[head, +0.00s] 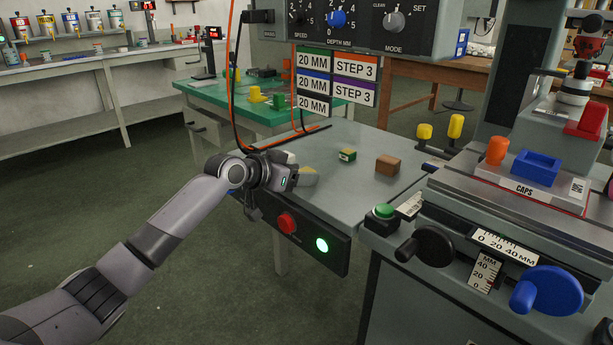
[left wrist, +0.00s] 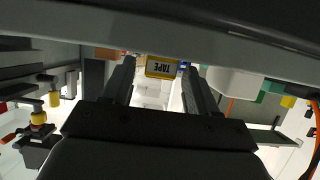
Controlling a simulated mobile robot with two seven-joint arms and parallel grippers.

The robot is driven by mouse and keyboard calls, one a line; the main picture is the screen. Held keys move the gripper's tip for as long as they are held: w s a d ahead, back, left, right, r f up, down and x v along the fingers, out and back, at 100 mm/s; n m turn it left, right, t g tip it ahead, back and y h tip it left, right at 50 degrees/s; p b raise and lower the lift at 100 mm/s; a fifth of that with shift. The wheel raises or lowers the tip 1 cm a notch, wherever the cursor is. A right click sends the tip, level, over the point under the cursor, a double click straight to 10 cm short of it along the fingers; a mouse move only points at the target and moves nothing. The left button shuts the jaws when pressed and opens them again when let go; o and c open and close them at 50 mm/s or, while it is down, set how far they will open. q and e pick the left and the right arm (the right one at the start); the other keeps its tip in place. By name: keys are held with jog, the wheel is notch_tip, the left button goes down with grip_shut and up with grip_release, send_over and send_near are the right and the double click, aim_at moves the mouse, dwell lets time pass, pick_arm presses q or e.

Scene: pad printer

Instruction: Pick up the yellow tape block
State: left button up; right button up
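The yellow tape block (left wrist: 161,67) shows in the left wrist view, upside down, with a dark band reading TAPE. It appears between the two finger ends of my left gripper (left wrist: 158,72), with a gap on each side. In the head view my left gripper (head: 301,178) is low over the left part of the grey table, and the yellow block (head: 308,170) shows partly behind it. The gripper is open; whether the block lies fully between the fingers or just beyond them I cannot tell. My right gripper is not in view.
On the grey table (head: 345,195), a small green-and-yellow block (head: 347,155) and a brown block (head: 388,165) stand to the right. The printer (head: 530,190) stands at right; cables hang behind the gripper.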

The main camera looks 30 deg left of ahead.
pick_arm(q)
jog(key=c, duration=0.8)
